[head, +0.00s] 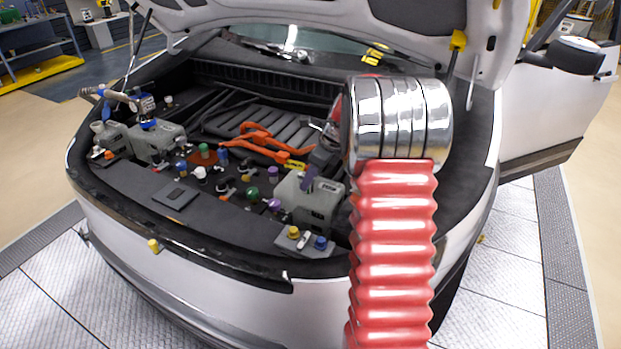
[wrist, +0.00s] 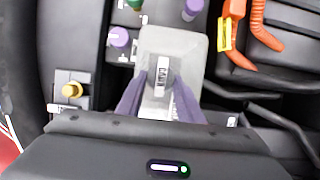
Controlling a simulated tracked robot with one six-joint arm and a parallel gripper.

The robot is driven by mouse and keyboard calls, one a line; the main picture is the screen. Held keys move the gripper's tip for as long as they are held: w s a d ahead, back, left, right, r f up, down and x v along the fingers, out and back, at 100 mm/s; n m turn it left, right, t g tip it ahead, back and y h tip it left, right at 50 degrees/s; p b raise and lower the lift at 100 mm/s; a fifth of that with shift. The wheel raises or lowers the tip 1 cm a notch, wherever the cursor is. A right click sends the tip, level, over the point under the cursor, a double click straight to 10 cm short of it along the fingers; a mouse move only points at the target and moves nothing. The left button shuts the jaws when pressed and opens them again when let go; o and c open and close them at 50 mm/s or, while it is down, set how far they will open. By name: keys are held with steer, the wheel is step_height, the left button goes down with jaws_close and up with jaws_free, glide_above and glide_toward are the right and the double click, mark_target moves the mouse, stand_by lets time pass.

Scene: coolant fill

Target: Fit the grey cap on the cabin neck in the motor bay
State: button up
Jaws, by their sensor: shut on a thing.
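The grey cabin tank (head: 305,205) stands at the right front of the motor bay. In the wrist view the tank (wrist: 173,42) lies straight under my gripper (wrist: 159,88), with its label showing between the purple fingers. The fingers are closed in on a thing over the tank. I take it to be the grey cap, but its outline is lost against the grey tank. The cabin neck is hidden, so I cannot tell whether cap and neck touch. In the head view only part of the purple fingers shows above the tank, beside my arm.
A small tray (head: 277,243) with a yellow cap (head: 293,232) and a blue cap (head: 321,242) sits at the bay's front edge. Purple caps (head: 273,203) stand left of the tank. Orange cables (head: 262,140) run behind it. The raised hood (head: 300,22) hangs above.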

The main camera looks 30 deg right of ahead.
stand_by(0.3)
steer(key=shift+s+a+f+m+h, duration=0.1)
steer(key=shift+m+h, duration=0.2)
steer(key=shift+m, duration=0.5)
steer(key=shift+s+a+f+m+h, duration=0.1)
steer(key=shift+m+h, duration=0.2)
steer(key=shift+m, duration=0.5)
steer(key=shift+a+m+h, duration=0.15)
steer(key=shift+m+h, duration=0.15)
steer(key=shift+m, duration=0.7)
steer(key=shift+m+h, duration=0.3)
steer(key=shift+m, duration=0.3)
steer(key=shift+a+m, duration=0.15)
steer(key=shift+m, duration=0.15)
steer(key=shift+a+m+h, duration=0.1)
steer(key=shift+m+h, duration=0.4)
steer(key=shift+m, duration=0.7)
